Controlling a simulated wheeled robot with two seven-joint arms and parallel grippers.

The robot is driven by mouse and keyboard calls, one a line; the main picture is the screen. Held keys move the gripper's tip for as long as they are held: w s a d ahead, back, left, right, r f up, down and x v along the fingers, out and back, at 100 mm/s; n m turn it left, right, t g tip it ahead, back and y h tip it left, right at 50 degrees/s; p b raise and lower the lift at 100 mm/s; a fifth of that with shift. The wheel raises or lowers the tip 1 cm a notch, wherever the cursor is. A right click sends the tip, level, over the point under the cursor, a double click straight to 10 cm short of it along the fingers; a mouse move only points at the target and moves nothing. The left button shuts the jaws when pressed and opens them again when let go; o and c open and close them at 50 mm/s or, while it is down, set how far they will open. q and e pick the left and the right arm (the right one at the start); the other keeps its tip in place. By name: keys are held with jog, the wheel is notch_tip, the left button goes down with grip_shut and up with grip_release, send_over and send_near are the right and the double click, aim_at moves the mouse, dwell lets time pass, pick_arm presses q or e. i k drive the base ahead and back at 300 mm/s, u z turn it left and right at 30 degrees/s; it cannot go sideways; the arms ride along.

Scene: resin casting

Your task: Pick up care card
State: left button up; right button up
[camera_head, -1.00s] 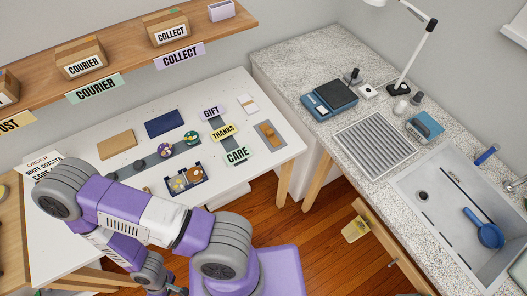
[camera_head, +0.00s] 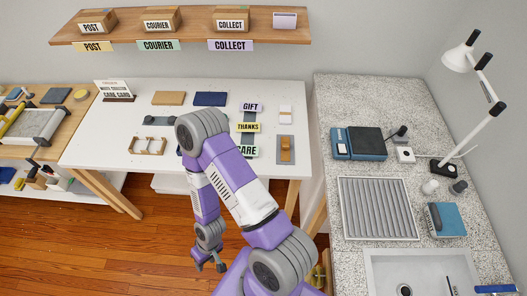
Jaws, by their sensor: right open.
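The care card (camera_head: 248,151) is a pale green label reading CARE, on the white table (camera_head: 90,145). My arm hides part of its left end. It is nearest me in a column, below the yellow THANKS card (camera_head: 248,127) and the lilac GIFT card (camera_head: 251,107). My right gripper (camera_head: 210,267) is open and empty, hanging low over the floor in front of the table, well apart from the card. My left gripper is not in view.
An order sign (camera_head: 114,92) stands at the table's back left. A wooden holder (camera_head: 148,145) and a grey tray with a tan item (camera_head: 286,149) flank my arm. A shelf with boxes (camera_head: 185,36) is above. A speckled counter with a sink (camera_head: 385,258) is at right.

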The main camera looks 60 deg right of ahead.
aim_at(246, 150)
jog(key=z, duration=1.55)
jog(key=i, duration=0.05)
jog(key=u, duration=0.05)
